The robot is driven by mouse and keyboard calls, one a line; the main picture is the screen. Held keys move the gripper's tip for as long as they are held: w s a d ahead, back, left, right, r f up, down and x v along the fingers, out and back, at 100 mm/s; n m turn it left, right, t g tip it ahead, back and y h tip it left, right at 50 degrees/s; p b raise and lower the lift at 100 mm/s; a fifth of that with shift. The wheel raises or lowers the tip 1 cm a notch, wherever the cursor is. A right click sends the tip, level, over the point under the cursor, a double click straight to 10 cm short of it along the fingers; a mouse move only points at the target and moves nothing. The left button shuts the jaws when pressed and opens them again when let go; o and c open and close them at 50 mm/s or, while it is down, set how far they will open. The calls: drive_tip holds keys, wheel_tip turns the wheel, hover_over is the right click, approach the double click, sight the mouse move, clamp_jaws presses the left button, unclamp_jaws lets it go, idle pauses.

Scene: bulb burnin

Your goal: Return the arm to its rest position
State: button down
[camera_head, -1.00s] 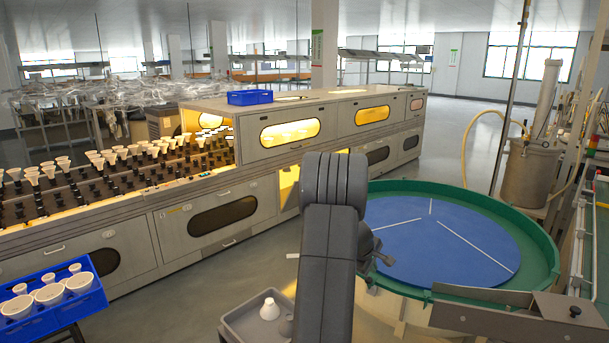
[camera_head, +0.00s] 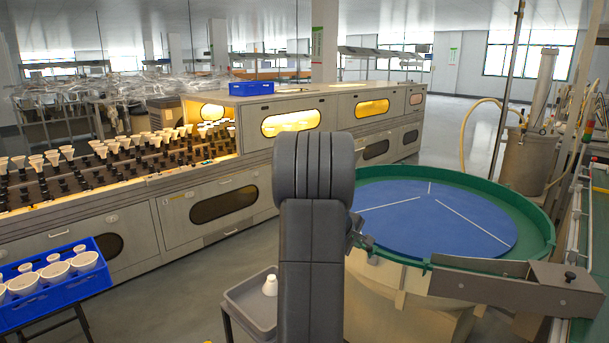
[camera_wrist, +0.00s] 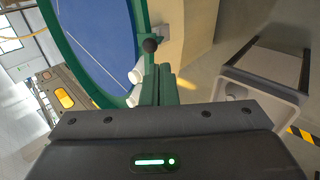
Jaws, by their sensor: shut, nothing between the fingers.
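My dark grey arm stands upright in the middle of the head view and hides most of my gripper there. In the wrist view my gripper (camera_wrist: 162,82) is shut and empty, its narrow fingers together. It is beside the green rim of the round table (camera_wrist: 132,35), with two small white rounded things (camera_wrist: 134,88) just left of the fingers. In the head view the round table (camera_head: 430,222) has a blue top with white lines and lies right of my arm.
A grey tray (camera_head: 243,304) with a white bulb (camera_head: 270,285) stands left of my arm. A blue crate (camera_head: 45,312) of white bulbs is at lower left. A long machine (camera_head: 230,205) with rows of bulbs runs behind. Open floor lies between crate and tray.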

drive_tip(key=s+a+r+m+y+p, duration=0.1)
drive_tip(key=s+a+r, duration=0.1)
drive_tip(key=s, duration=0.6)
drive_tip(key=s+a+r+m+y+p, duration=0.1)
drive_tip(key=s+a+r+m, duration=0.1)
drive_tip(key=s, duration=0.5)
drive_tip(key=shift+s+g, duration=0.4)
drive_tip(key=shift+r, duration=0.1)
drive_tip(key=shift+m, duration=0.3)
